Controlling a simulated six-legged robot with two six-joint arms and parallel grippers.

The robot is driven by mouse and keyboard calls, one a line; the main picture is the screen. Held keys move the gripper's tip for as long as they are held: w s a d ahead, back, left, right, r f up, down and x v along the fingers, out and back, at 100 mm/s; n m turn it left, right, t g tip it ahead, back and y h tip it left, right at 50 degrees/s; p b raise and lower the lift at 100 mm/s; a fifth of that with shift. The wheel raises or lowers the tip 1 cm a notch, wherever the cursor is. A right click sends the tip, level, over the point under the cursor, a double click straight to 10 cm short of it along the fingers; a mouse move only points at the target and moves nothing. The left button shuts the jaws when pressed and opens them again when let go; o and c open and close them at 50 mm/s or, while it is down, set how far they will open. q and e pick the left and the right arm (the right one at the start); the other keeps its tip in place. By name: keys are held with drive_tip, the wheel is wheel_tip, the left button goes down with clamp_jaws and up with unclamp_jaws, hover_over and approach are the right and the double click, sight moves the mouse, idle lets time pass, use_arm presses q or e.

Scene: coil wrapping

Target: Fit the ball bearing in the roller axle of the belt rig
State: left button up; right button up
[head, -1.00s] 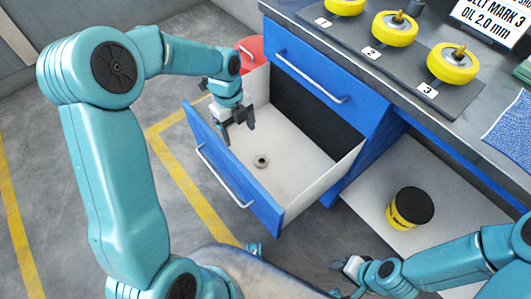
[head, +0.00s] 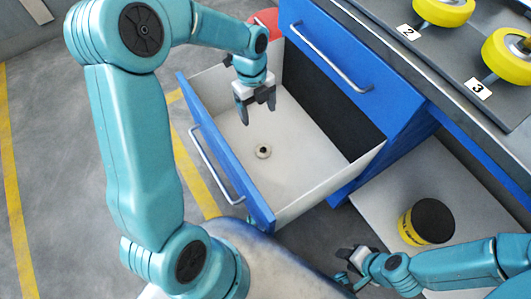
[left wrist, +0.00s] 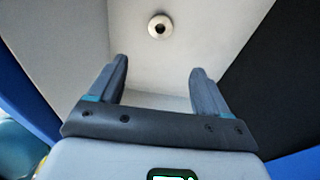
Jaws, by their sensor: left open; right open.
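The ball bearing (head: 263,151), a small ring with a dark centre, lies on the white floor of the open drawer (head: 310,155). In the left wrist view the bearing (left wrist: 160,25) is beyond the fingertips, near the top middle. My left gripper (head: 258,118) is open and empty, pointing down inside the drawer, above and behind the bearing and apart from it. It also shows in the left wrist view (left wrist: 158,80). My right gripper (head: 350,265) is open and empty at the lower middle, outside the drawer. Yellow rollers (head: 510,55) stand on the bench; their axle bores are not clear.
Blue drawer front (head: 225,155) and white side walls surround the bearing. A black-and-yellow tin (head: 428,222) stands on the lower shelf at right. Number plates (head: 478,89) mark the rollers. A red container (head: 266,19) is behind the drawer. The drawer floor around the bearing is clear.

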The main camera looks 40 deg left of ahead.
use_arm(q)
drive_tip(key=f, duration=0.1)
drive_tip(key=b, duration=0.4)
hover_over(264, 152)
drive_tip(key=a, duration=0.1)
wheel_tip(264, 152, down, 11)
drive_tip(key=f, duration=0.1)
drive_tip(key=f+b, duration=0.1)
drive_tip(key=f, duration=0.1)
drive_tip(key=f+b, duration=0.1)
drive_tip(key=f, duration=0.1)
drive_tip(key=shift+d+f, duration=0.2)
drive_tip(key=shift+d, duration=0.05)
drive_tip(key=shift+r, duration=0.1)
use_arm(e)
wheel_tip(264, 152, down, 7)
drive_tip(key=shift+s, duration=0.2)
use_arm(q)
drive_tip(key=c, duration=1)
drive_tip(key=shift+c, duration=0.9)
drive_tip(key=shift+r, duration=0.1)
use_arm(e)
drive_tip(key=shift+r, duration=0.1)
